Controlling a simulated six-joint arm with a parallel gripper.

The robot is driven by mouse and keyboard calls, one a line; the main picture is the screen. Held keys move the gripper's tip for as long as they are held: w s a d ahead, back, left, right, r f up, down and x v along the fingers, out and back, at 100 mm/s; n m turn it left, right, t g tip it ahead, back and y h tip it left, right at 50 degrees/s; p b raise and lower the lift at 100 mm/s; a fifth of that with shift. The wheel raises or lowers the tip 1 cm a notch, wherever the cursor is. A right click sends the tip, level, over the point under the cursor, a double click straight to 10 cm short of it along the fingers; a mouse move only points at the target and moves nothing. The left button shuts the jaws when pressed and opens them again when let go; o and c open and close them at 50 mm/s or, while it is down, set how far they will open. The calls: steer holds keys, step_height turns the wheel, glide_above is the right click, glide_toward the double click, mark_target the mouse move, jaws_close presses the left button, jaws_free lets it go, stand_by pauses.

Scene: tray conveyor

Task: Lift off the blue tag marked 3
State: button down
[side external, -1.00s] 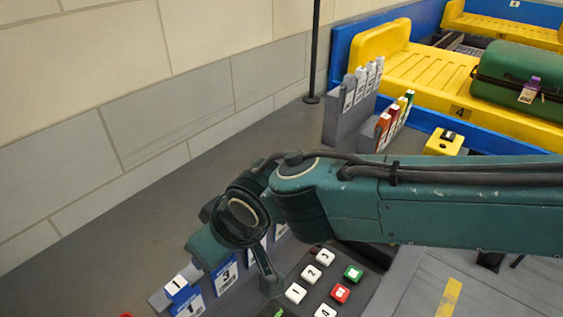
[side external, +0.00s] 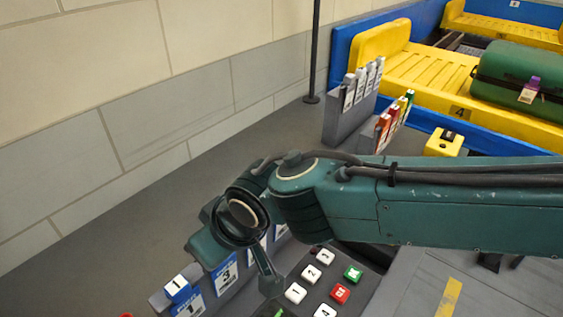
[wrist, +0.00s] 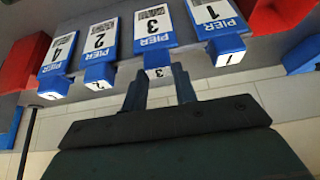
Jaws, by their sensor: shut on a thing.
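The blue-and-white tag marked 3 (wrist: 150,28) stands in a row of blue PIER tags in the wrist view. My gripper (wrist: 159,88) has one finger on each side of its blue top end, which carries a small 3, and is shut on it. The tag is still in line with the others. In the side external view the tag marked 3 (side external: 226,276) shows its face just below my wrist, partly covered by it. The fingertips' contact is hidden there.
Tag 1 (wrist: 217,22) and tag 2 (wrist: 101,45) stand close on either side, with tag 4 (wrist: 58,60) beyond. A keypad (side external: 312,292) lies right of the rack. Other tag racks (side external: 345,125), a yellow tray (side external: 430,72) and a green suitcase (side external: 522,80) are farther back.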

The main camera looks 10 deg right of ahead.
steer(key=shift+r, duration=0.1)
steer(key=shift+s+d+r, duration=0.1)
steer(key=shift+r, duration=1.7)
steer(key=shift+s+d+r, duration=0.1)
steer(key=shift+r, duration=1.65)
steer(key=s+d, duration=0.9)
steer(key=shift+s+d+f, duration=0.15)
steer(key=shift+s+d, duration=0.25)
